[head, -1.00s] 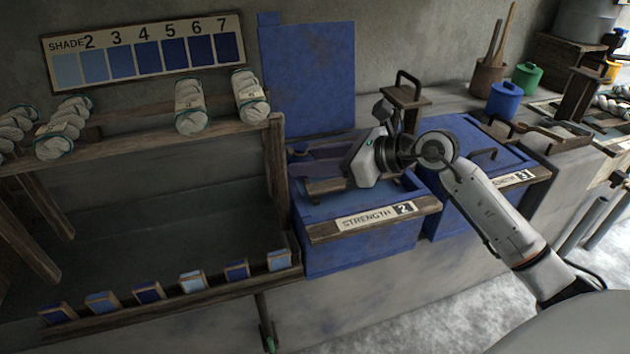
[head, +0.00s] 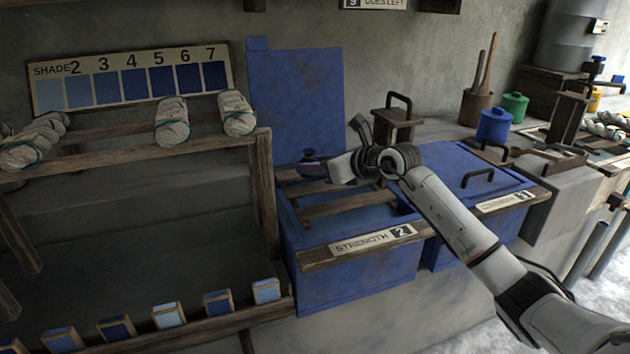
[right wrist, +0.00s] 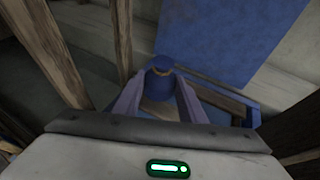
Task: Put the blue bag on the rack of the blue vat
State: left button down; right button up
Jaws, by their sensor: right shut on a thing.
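My right gripper (head: 312,169) is shut on the blue bag (head: 309,155), a small dark blue bundle with a tan tie. In the right wrist view the blue bag (right wrist: 161,80) sits between the two fingers (right wrist: 158,105). In the head view the gripper is over the back left of the blue vat (head: 350,276) marked STRENGTH 2. The vat's lid (head: 295,105) stands upright behind it. The wooden slats of its rack (head: 345,204) lie across the open top. I cannot tell whether the bag touches the rack. My left gripper is not in view.
A second blue vat (head: 485,231), marked 3, stands to the right with its lid shut. A wooden stand with a black handle (head: 393,122) is behind the gripper. A wooden shelf (head: 200,148) with yarn skeins borders the vat's left side.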

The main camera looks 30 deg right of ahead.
aim_at(316, 177)
jog(key=shift+f+b, duration=0.3)
jog(key=shift+f, duration=1.35)
jog(key=shift+f, duration=0.2)
jog(key=o, duration=1.1)
jog(key=shift+r, duration=0.25)
jog(key=p+v, duration=0.1)
jog(key=v, duration=1.1)
